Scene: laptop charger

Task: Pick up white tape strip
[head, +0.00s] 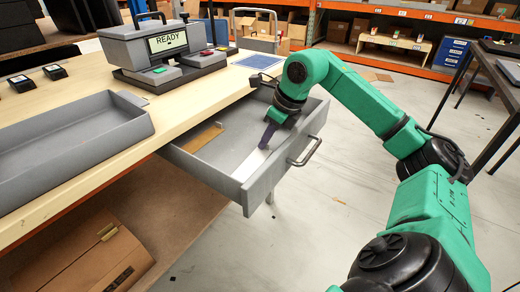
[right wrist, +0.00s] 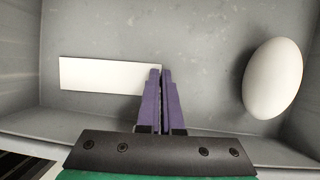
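The white tape strip (head: 248,166) lies in the open grey drawer, near its front wall. In the right wrist view the strip (right wrist: 105,75) stretches left from my fingertips. My right gripper (head: 266,143) reaches down into the drawer. Its purple fingers (right wrist: 161,72) are nearly together, with the strip's right end at their tips. They look shut on that end. I cannot tell whether the strip is clear of the drawer floor.
The grey drawer (head: 224,187) has a handle (head: 306,151) on its front. A white rounded object (right wrist: 273,78) lies right of my fingers. A tan strip (head: 203,138) lies deeper inside. A grey tray (head: 72,146) and a device reading READY (head: 165,50) stand on the bench.

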